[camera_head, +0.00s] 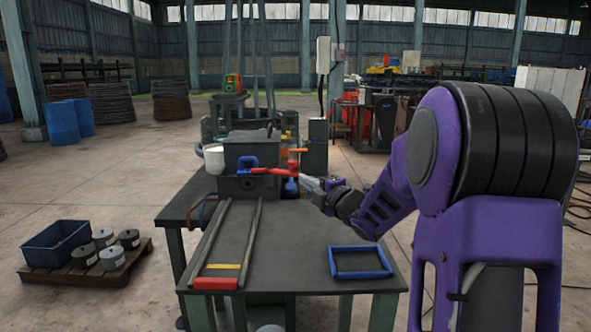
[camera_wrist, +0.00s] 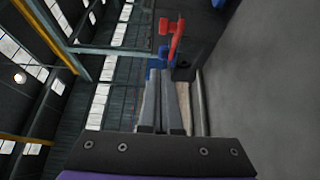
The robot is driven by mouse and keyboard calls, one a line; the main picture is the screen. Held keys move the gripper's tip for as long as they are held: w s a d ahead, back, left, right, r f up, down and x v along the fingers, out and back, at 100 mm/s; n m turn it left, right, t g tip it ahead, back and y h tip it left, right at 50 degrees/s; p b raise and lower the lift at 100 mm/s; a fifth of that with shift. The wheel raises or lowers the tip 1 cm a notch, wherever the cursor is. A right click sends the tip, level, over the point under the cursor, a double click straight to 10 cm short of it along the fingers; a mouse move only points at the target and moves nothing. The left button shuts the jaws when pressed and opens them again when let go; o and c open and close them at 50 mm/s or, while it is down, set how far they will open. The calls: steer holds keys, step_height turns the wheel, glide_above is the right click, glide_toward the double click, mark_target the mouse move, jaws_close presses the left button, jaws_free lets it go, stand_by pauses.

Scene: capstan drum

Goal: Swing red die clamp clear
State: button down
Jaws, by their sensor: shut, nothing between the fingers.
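The red die clamp (camera_head: 274,170) is a long red bar across the front of the dark die box (camera_head: 250,155). In the wrist view the red clamp (camera_wrist: 176,40) appears ahead of the fingertips, slightly to the right. A blue part (camera_head: 246,163) sits at the clamp's left end, and a blue knob (camera_head: 291,187) hangs below its right end. My gripper (camera_head: 303,180) is just right of the clamp's right end, pointing left. In the wrist view my gripper (camera_wrist: 160,74) has its fingers together with nothing between them. Whether the fingers touch the clamp I cannot tell.
The dark bench (camera_head: 290,255) carries two rails with a red end block (camera_head: 215,283) and a yellow strip (camera_head: 224,266). A blue frame (camera_head: 360,262) lies at the front right. A white container (camera_head: 214,158) stands left of the die box. The bench middle is clear.

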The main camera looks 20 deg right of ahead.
glide_toward(290, 164)
steer(key=w+a, duration=0.3)
steer(key=a, duration=0.1)
steer(key=w+d, duration=0.2)
steer(key=w, duration=0.1)
steer(key=shift+w+d+y+p, duration=0.15)
steer(key=shift+y+p, duration=0.15)
steer(key=shift+p, duration=0.15)
steer(key=shift+d, duration=0.1)
